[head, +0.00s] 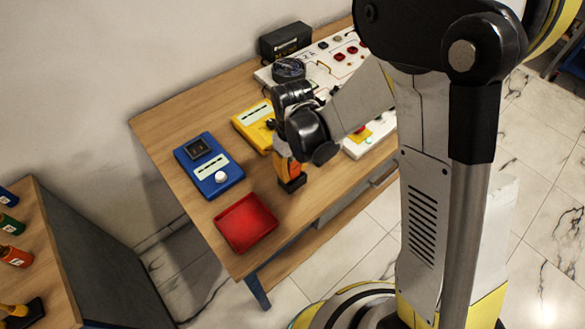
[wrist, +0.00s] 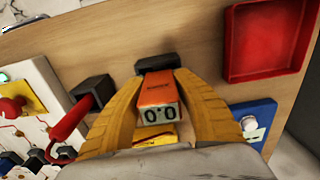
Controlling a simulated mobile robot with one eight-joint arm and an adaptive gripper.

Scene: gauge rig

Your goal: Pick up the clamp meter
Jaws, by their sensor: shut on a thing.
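The clamp meter (wrist: 157,92) is an orange body with a grey display reading 0.0, in the middle of the wrist view. My gripper (wrist: 161,78) has its yellow fingers shut on it, one on each side. In the head view my gripper (head: 290,168) points down near the front edge of the wooden table, and mostly hides the meter. A black block (head: 292,185) shows just below the fingers; it also shows at the meter's far end in the wrist view (wrist: 158,62). I cannot tell whether the meter touches the table.
A red tray (head: 246,222) and a blue meter (head: 209,165) lie to the left on the table (head: 165,122). A yellow meter (head: 254,126) is behind my gripper. A white panel (head: 340,50) and a black box (head: 285,40) stand at the back. A red-handled thing (wrist: 72,118) is close by.

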